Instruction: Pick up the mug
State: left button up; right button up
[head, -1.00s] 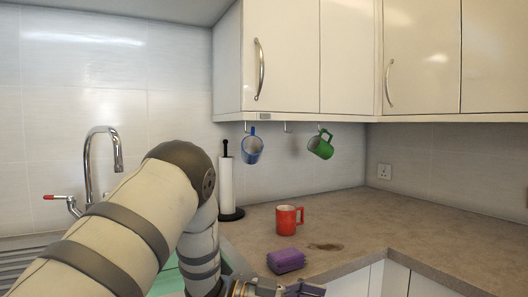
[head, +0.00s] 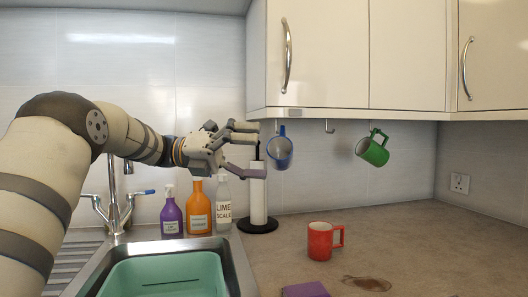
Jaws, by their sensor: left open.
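A red mug (head: 320,242) stands upright on the worktop, its handle to the right. A blue mug (head: 280,150) and a green mug (head: 373,150) hang from hooks under the wall cabinet. My left gripper (head: 258,150) is raised over the sink's right side, open and empty, its fingers pointing right towards the blue mug. The fingers overlap the top of the paper towel holder in the picture. They appear apart from the blue mug. My right gripper is not in view.
A paper towel roll (head: 258,196) stands behind the sink (head: 236,262), beside purple (head: 171,214), orange (head: 198,208) and clear (head: 224,205) bottles. A green basin (head: 165,275) sits in the sink. A purple sponge (head: 305,290) and a brown stain (head: 368,284) are on the worktop. An empty hook (head: 329,127) hangs between the mugs.

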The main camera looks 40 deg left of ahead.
aim_at(279, 150)
jog(key=i+j, duration=0.3)
jog(key=j, duration=0.15)
jog(key=i+j, duration=0.3)
jog(key=j, duration=0.2)
jog(key=u, duration=0.05)
